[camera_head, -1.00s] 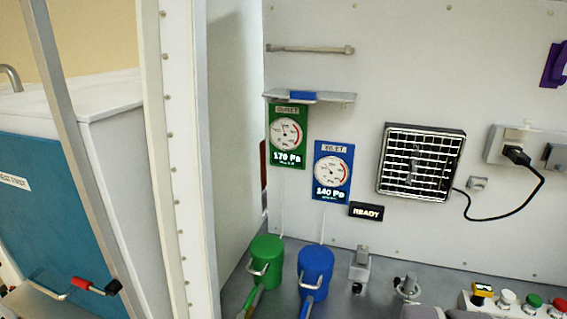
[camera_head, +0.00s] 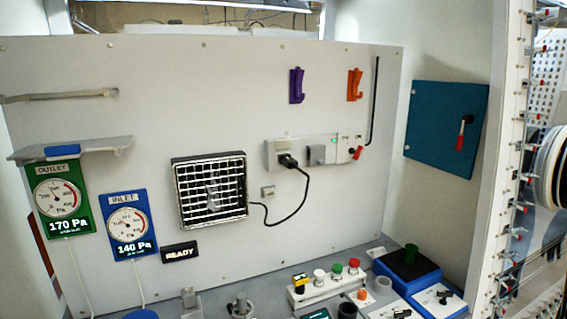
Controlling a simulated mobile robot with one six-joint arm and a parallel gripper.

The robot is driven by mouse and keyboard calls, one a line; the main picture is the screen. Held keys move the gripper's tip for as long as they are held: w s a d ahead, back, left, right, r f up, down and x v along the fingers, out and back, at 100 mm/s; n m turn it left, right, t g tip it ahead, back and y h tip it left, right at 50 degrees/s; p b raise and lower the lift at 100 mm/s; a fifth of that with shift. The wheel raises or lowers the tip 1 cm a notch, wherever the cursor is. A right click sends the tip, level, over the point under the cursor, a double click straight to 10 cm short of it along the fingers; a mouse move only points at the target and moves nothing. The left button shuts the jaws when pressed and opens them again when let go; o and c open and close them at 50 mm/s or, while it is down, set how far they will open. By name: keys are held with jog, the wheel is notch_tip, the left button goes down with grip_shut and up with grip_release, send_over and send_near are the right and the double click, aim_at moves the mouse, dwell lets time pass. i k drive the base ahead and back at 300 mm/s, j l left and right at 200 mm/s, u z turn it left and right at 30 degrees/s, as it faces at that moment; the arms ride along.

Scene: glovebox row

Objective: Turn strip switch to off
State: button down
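A white power strip (camera_head: 275,153) is fixed to the back wall, right of centre in the head view. A black plug (camera_head: 287,160) with a black cord sits in its left part. A grey block (camera_head: 316,154) is beside the plug, with a small green light above its right side. My gripper is not clearly in view.
A vent grille (camera_head: 210,190) is left of the strip, with the cord hanging between. Purple (camera_head: 297,86) and orange (camera_head: 354,85) hooks are above. A teal panel (camera_head: 446,128) is on the right wall.

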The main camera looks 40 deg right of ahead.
aim_at(359, 151)
jog(key=l+z, duration=0.2)
jog(key=z, duration=1.5)
